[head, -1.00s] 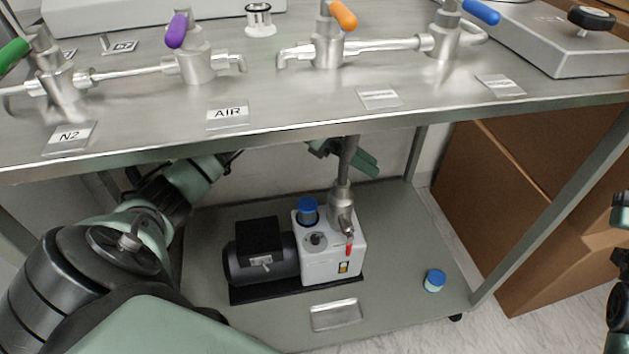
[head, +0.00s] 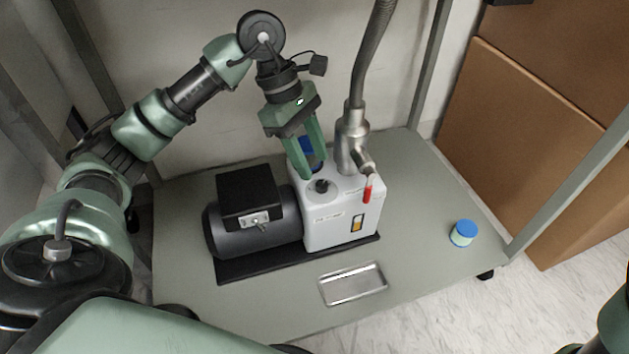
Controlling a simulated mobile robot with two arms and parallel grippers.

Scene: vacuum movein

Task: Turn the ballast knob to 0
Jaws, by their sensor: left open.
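The white pump head (head: 345,222) stands on the lower shelf, joined to a black motor (head: 250,215). On its top is a small dark round knob (head: 321,186), which looks like the ballast knob; its setting is too small to read. My left gripper (head: 314,170) is open and points down over the pump top, its fingertips just behind and above the dark knob. A blue cap (head: 307,146) on the pump shows between the fingers, partly hidden by them. I cannot tell if a finger touches anything. My right gripper is not in view; only a piece of that arm shows at the lower right.
A metal hose fitting (head: 352,140) with a red-tipped lever (head: 367,193) rises close right of the gripper. A shallow metal tray (head: 353,284) lies in front, and a blue-lidded jar (head: 463,233) to the right. Frame legs and cardboard boxes (head: 545,150) bound the right side.

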